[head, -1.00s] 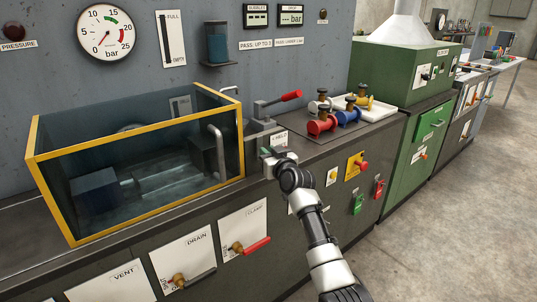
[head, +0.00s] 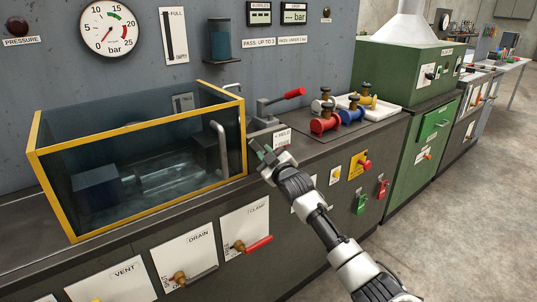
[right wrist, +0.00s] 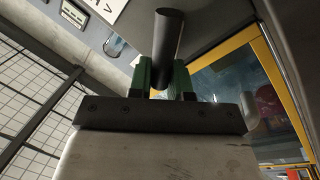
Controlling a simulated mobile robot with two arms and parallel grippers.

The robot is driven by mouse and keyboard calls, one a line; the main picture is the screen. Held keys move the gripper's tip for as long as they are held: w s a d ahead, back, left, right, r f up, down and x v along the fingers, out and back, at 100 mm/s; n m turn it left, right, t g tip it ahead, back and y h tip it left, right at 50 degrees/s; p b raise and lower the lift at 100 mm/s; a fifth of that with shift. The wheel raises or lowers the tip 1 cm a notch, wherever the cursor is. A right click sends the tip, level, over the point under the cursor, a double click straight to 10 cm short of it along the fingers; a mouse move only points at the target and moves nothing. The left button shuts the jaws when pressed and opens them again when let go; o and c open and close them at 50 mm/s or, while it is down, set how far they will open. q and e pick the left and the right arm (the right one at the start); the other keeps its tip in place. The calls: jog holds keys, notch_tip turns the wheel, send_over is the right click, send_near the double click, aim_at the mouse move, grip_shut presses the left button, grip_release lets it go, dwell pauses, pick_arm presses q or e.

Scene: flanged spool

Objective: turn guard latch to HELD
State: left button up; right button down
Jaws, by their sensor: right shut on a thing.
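My right gripper (head: 264,154) is at the right front corner of the yellow-framed glass guard (head: 143,123). The right wrist view shows its two green fingers (right wrist: 166,78) shut on a dark round bar, the latch handle (right wrist: 167,35), which sticks out beyond them. In the head view the latch is mostly hidden by the gripper and too small to make out. A small white label (head: 282,138), seemingly reading HELD, is just right of the gripper. The latch's exact angle cannot be told. My left gripper is not in view.
A red-handled clamp lever (head: 290,94) stands behind the gripper. Drain (head: 188,260) and clamp (head: 244,229) panels are on the bench front below. The floor at right is clear.

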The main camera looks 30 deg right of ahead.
jog(key=n, duration=0.3)
jog(key=f+n+y, duration=0.1)
jog(key=shift+a, duration=0.35)
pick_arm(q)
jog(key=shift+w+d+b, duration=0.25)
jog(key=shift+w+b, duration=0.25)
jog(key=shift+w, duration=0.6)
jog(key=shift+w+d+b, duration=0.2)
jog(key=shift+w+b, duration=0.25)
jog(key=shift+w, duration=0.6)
pick_arm(e)
jog(key=shift+a+f+n+t+y, duration=0.15)
jog(key=shift+f+n+y, duration=0.2)
jog(key=shift+n, duration=1.1)
jog(key=shift+f+n+t+y, duration=0.15)
jog(key=shift+n+y, duration=0.3)
jog(key=shift+n, duration=0.95)
jog(key=shift+a+f+n+t+y, duration=0.1)
jog(key=shift+f+n+y, duration=0.25)
jog(key=shift+n, duration=1.1)
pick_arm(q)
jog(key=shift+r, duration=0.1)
pick_arm(e)
jog(key=c, duration=1.1)
grip_release()
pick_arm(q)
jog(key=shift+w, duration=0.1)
pick_arm(e)
jog(key=shift+r, duration=0.1)
jog(key=shift+s, duration=0.1)
